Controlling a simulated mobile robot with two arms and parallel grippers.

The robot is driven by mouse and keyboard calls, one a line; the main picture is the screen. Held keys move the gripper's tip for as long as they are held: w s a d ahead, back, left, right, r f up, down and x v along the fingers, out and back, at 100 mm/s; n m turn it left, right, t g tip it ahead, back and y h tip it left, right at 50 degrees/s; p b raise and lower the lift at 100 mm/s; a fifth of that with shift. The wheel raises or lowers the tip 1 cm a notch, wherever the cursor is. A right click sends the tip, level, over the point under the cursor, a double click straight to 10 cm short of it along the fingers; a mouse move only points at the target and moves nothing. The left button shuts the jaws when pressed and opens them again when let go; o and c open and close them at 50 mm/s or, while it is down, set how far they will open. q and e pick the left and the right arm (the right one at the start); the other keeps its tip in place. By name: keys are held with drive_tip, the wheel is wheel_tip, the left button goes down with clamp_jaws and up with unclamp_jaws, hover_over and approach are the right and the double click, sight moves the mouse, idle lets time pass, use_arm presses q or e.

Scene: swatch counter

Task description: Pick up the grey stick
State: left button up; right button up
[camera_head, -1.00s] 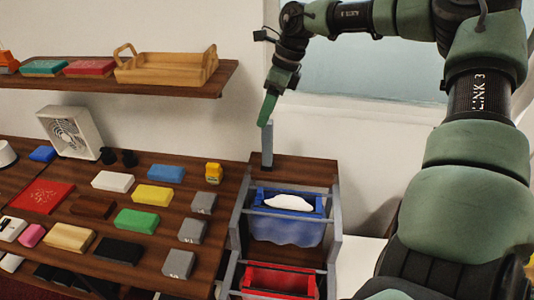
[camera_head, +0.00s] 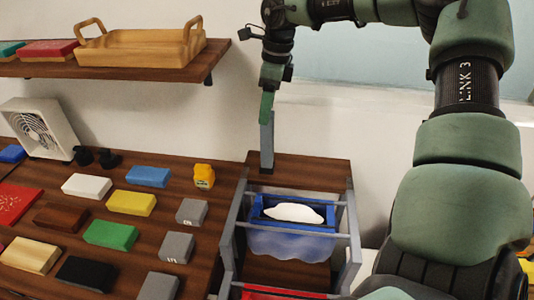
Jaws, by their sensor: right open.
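The grey stick (camera_head: 267,147) stands upright on the brown wooden top of the small rack, at its back left corner. My right gripper (camera_head: 267,108) hangs down from above with its green fingers at the stick's upper end. The fingers overlap the stick's top in the picture, and I cannot tell whether they touch it. The gripper is open; the gap between its fingers is hard to see from here. My left gripper is out of view.
Below the rack top hangs a blue bin (camera_head: 262,215) with a white item in it. A counter (camera_head: 152,235) to the left carries several coloured blocks. A wall shelf (camera_head: 130,70) holds a wooden tray (camera_head: 140,47). A white fan (camera_head: 38,128) stands at the back left.

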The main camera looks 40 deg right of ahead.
drive_tip(key=shift+s+a+f, duration=0.15)
drive_tip(key=shift+f, duration=0.2)
drive_tip(key=p, duration=0.2)
hover_over(267, 144)
drive_tip(key=w+d, duration=0.1)
drive_tip(key=w, duration=0.1)
wheel_tip(267, 144, down, 4)
drive_tip(key=shift+s+f, duration=0.2)
drive_tip(key=shift+f, duration=0.15)
drive_tip(key=c, duration=0.4)
clamp_jaws()
